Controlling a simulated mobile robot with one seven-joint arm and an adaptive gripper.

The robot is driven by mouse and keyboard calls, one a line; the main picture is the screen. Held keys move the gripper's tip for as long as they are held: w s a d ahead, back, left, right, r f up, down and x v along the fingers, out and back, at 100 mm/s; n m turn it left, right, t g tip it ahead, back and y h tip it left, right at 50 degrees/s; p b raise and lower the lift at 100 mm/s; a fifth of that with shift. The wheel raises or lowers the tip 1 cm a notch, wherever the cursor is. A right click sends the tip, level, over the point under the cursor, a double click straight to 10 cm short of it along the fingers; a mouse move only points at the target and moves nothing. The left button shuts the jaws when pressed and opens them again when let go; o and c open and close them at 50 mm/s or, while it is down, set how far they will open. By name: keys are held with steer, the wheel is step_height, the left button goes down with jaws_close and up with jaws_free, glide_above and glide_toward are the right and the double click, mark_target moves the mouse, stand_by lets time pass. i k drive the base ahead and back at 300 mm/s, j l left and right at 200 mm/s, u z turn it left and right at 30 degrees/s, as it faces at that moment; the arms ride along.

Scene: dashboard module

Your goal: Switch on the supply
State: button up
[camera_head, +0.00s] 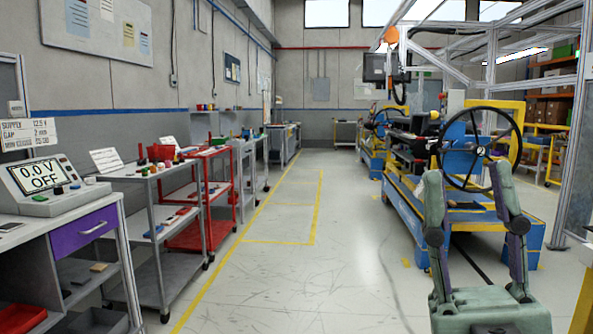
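The supply (50,187) is a pale console on the grey bench at the left edge. Its tilted screen reads 0.0 V and OFF. Small knobs or buttons, one of them red, sit along its front and right side; their exact kinds are too small to tell. A sign (28,134) behind it reads SUPPLY 12.5 V and GAP 2, with a further line that is hard to read. My gripper (467,180), green-grey with purple parts, is at the lower right with its two fingers spread and nothing between them. It is far to the right of the supply.
The bench (118,240) has a purple drawer (84,228) and shelves below. A grey cart (160,262) and a red cart (219,195) stand beyond it. The floor aisle (285,270) is clear. A blue and yellow workstation with a steering wheel (480,148) stands behind my gripper.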

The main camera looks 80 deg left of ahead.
mark_target(39, 198)
steer(key=u, duration=4.05)
steer(key=i+l, duration=1.8)
steer(key=i+l+z, duration=0.05)
steer(key=l, duration=0.05)
